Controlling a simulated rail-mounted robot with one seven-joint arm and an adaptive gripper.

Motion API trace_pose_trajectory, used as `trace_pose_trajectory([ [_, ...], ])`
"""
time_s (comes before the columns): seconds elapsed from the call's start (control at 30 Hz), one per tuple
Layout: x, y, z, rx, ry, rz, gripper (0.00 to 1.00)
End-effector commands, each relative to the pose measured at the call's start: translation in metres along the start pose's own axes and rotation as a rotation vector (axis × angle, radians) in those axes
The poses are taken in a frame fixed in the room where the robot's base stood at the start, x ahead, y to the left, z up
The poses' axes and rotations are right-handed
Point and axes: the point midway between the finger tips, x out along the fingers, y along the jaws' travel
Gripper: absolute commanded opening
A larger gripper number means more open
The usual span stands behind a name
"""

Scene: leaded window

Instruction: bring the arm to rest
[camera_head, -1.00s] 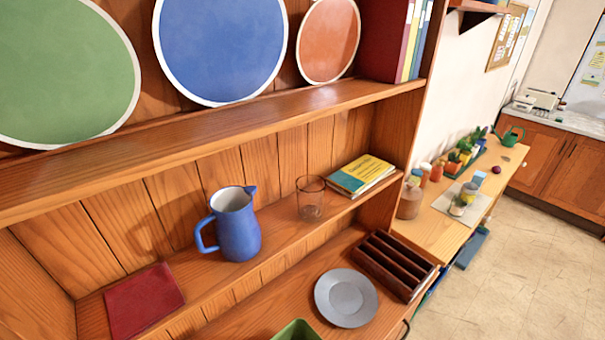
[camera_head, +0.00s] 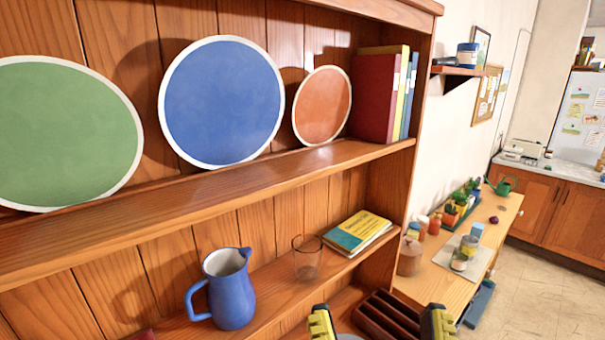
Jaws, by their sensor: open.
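My gripper (camera_head: 380,326) shows at the bottom edge of the head view, with two yellow and black fingertips wide apart. It is open, and nothing shows between the fingers except the shelf things behind. The rest of my arm is out of frame. The fingertips appear in front of the dark slotted wooden rack (camera_head: 388,318) and the grey plate (camera_head: 348,337), which they partly hide. I cannot tell how far the fingers are from them.
The wooden shelf unit (camera_head: 200,203) holds a blue jug (camera_head: 232,295), a clear glass (camera_head: 307,262), books (camera_head: 358,233), and green, blue and orange plates above. At right, a wooden bench (camera_head: 440,283) carries pots and jars. Open floor (camera_head: 530,300) lies beyond it.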

Motion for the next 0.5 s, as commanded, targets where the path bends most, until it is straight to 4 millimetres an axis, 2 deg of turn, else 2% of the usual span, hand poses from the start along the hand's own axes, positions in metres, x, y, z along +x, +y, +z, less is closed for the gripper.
trace_pose_trajectory([
  [0.03,0.014,0.000,-0.040,-0.014,0.005,0.001,0.83],
  [0.33,0.057,-0.001,-0.150,-0.009,0.001,0.004,0.83],
  [0.4,0.065,-0.002,-0.171,-0.007,0.001,0.004,0.83],
  [0.5,0.071,-0.002,-0.187,-0.005,0.000,0.004,0.83],
])
